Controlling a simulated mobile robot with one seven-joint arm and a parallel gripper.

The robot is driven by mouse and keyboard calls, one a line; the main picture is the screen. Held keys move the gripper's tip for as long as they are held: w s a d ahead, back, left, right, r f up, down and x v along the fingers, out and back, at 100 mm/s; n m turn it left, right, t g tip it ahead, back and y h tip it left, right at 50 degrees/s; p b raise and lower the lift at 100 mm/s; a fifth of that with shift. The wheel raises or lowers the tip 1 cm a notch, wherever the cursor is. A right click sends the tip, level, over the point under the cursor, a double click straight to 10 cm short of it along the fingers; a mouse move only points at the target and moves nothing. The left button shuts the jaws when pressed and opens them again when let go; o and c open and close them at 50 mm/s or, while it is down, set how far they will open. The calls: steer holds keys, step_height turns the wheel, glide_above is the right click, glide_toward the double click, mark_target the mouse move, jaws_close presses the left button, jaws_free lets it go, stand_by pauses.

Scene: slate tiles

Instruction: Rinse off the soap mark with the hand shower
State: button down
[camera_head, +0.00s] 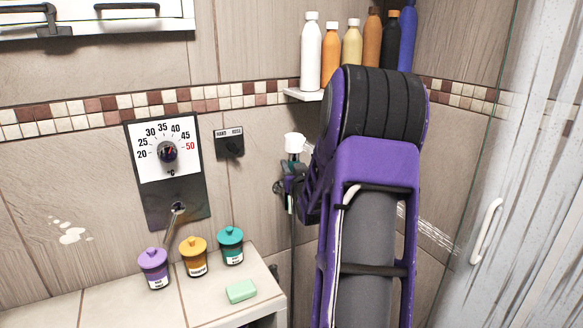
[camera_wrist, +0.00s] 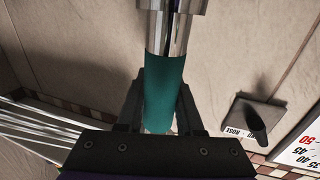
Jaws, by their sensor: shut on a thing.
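The soap mark (camera_head: 72,234) is a few white splotches on the wall tiles at the far left of the head view. The hand shower (camera_head: 294,143) shows a white top in the head view, left of my arm, with its hose hanging below. In the wrist view its teal handle (camera_wrist: 160,92) stands between my fingers, with a chrome part at the top edge. My gripper (camera_head: 287,187) is shut on this handle, near the wall and well right of the soap mark. My arm hides part of the area behind it.
A temperature dial (camera_head: 167,152) and a HAND/ROSE switch (camera_head: 231,146) are on the wall between. Three lidded jars (camera_head: 193,256) and a green soap bar (camera_head: 240,291) stand on the tiled ledge (camera_head: 130,305). Several bottles (camera_head: 352,45) fill the corner shelf. A glass door (camera_head: 500,200) is right.

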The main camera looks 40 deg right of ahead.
steer(key=shift+r+p, duration=0.5)
steer(key=shift+r, duration=2.9)
